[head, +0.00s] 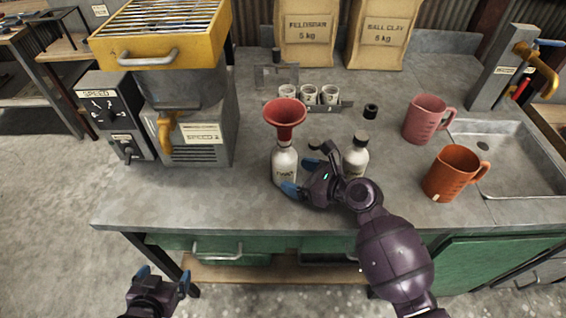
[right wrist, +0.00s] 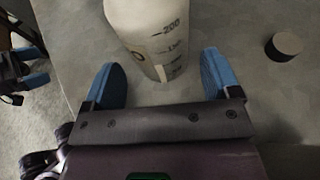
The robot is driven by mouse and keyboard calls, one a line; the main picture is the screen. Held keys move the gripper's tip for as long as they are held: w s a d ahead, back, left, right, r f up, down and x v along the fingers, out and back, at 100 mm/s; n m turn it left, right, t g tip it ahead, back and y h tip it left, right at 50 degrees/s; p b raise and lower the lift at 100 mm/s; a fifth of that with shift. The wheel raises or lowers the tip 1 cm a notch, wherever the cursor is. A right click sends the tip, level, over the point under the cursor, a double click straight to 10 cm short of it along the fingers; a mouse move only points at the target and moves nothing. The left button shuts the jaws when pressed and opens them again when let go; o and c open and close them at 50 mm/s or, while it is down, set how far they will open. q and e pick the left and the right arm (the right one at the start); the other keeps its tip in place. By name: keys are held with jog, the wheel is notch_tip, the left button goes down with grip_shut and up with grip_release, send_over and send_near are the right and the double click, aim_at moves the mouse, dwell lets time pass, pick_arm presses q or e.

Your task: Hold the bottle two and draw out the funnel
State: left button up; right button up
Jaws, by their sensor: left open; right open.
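A white bottle (head: 285,168) with a red funnel (head: 285,113) in its neck stands upright near the bench's front edge. Its label is too small to read, so I cannot confirm that it is bottle two. My right gripper (head: 301,176) is open at its right side, with the blue fingertips close to its lower body. In the right wrist view a white bottle with volume marks (right wrist: 145,38) stands ahead of and between the open fingers (right wrist: 162,76); contact is not visible. My left gripper (head: 157,281) is open and empty, low in front of the bench.
A second white bottle with a dark cap (head: 355,158) stands just behind my right wrist. A pink jug (head: 427,119) and an orange jug (head: 453,174) stand at the right by the sink (head: 510,155). A yellow-topped machine (head: 185,125) stands left. Small cups (head: 309,94) are behind.

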jog(key=shift+x, duration=1.8)
pick_arm(q)
jog(key=shift+w+r, duration=0.1)
jog(key=shift+r, duration=0.2)
